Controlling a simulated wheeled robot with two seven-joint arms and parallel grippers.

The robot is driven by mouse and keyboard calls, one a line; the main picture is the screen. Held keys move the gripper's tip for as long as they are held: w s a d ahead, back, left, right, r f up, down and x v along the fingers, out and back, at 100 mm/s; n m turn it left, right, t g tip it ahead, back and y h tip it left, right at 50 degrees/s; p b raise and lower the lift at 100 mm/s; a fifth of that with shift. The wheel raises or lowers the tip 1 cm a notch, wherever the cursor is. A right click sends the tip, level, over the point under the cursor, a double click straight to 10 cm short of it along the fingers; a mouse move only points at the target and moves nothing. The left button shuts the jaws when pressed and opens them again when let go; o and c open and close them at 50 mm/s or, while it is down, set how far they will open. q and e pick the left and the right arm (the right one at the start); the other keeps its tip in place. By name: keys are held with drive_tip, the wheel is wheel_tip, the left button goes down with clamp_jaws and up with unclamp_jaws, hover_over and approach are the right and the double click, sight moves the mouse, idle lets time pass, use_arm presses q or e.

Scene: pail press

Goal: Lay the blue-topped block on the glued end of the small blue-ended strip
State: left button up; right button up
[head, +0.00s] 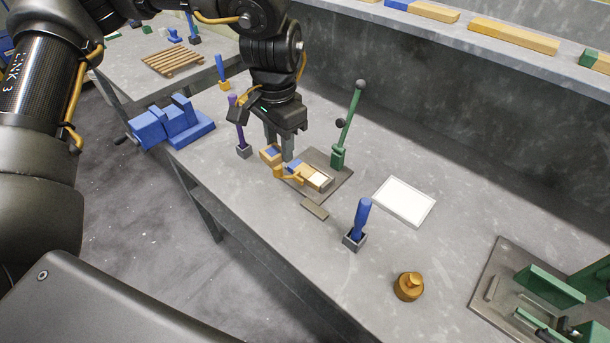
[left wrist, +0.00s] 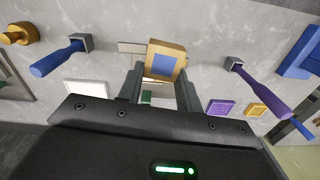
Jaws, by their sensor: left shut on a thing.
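My left gripper (head: 279,150) points down over the bench and is shut on a wooden block with a blue square on top (head: 270,153). In the left wrist view this blue-topped block (left wrist: 165,62) sits between the fingertips (left wrist: 160,85), its blue face toward the camera. Just right of the gripper, a small wooden strip (head: 310,174) lies on the dark plate of the green-levered press (head: 336,160). Its blue end (head: 293,165) is near the gripper, partly hidden, and its far end is pale. The block is apart from that pale end. My right gripper is not visible.
A yellow-orange piece (head: 288,175) is beside the strip. A purple-handled tool (head: 240,130) and a blue-handled tool (head: 360,218) stand in holders. A blue vise (head: 170,122), white tray (head: 404,200) and brass weight (head: 408,286) are around. Bench between tray and weight is clear.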

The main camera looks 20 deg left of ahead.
use_arm(q)
drive_tip(key=s+d+m+p, duration=0.6)
drive_tip(key=d+m, duration=0.3)
drive_tip(key=m, duration=0.8)
drive_tip(key=w+f+p, duration=0.1)
drive_tip(key=w+f, duration=0.2)
drive_tip(key=w, duration=0.1)
drive_tip(key=w+a+f+p, duration=0.1)
drive_tip(key=w+f+p, duration=0.1)
drive_tip(key=w, duration=0.2)
drive_tip(key=w+a+f+p, duration=0.1)
drive_tip(key=w+f+p, duration=0.1)
drive_tip(key=w+f, duration=0.1)
drive_tip(key=shift+w+f, duration=0.35)
drive_tip(key=shift+w, duration=0.45)
drive_tip(key=shift+w+a+f+p, duration=0.15)
drive_tip(key=shift+w+f+p, duration=0.25)
drive_tip(key=shift+f+p, duration=0.05)
wheel_tip(320, 180, down, 3)
drive_tip(key=shift+f+p, duration=0.1)
drive_tip(key=shift+p, duration=0.25)
